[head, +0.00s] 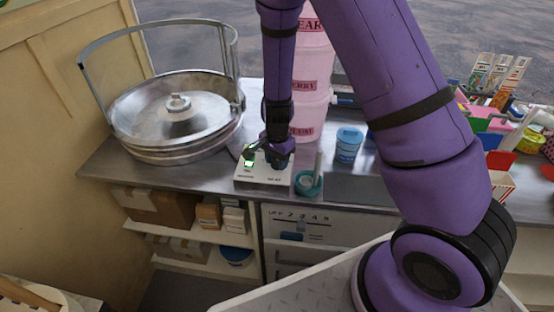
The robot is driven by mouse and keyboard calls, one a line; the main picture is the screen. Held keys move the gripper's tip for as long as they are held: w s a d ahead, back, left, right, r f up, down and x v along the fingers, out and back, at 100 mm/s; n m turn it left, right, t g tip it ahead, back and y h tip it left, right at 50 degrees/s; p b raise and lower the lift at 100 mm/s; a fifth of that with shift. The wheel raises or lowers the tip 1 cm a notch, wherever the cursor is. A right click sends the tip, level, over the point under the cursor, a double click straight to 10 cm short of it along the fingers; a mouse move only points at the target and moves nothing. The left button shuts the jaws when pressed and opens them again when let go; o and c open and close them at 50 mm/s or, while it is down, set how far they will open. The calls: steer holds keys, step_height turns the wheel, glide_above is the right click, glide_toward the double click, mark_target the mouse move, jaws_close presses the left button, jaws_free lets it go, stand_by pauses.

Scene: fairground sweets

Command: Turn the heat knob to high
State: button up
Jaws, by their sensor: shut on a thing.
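A small white control box (262,183) stands on the metal counter beside the round metal pan of the floss machine (177,132). A green lit switch (249,162) is on its left side. Small labels on its front are too small to read. My gripper (277,160) reaches down from above over the right part of the box and is shut on the heat knob. The fingers and wrist mostly hide the knob, so I cannot tell which setting it points at.
A teal holder (308,184) stands close to the right of the box. A blue tub (347,145) and pink labelled containers (310,85) are behind. Coloured boxes and cartons crowd the right end. Shelves (190,228) with cartons are below the counter.

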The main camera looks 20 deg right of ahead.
steer(key=o, duration=0.9)
steer(key=shift+r, duration=5.4)
